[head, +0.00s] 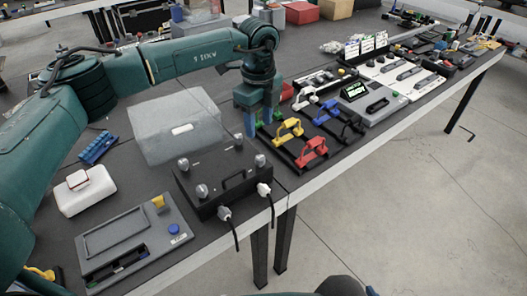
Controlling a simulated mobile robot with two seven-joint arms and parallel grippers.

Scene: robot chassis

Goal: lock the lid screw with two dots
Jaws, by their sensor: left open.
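A black box (222,182) stands near the front edge of the table, with a handle in the middle of its lid. Silver lid screws stand at its corners: left rear (184,164), left front (202,190), right rear (238,143) and right front (260,160). Dot marks on them are too small to tell. My left gripper (260,124) points down with its blue fingers open and apart. In the picture it is just above and right of the right rear screw, touching no screw that I can make out. My right gripper is not in view.
Two plugs with cables (264,190) hang at the box's front. A grey case (177,125) lies behind it, and a grey panel (133,243) lies to its left. Yellow (288,133) and red (312,152) handled clamps stand to the right, close to my left gripper.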

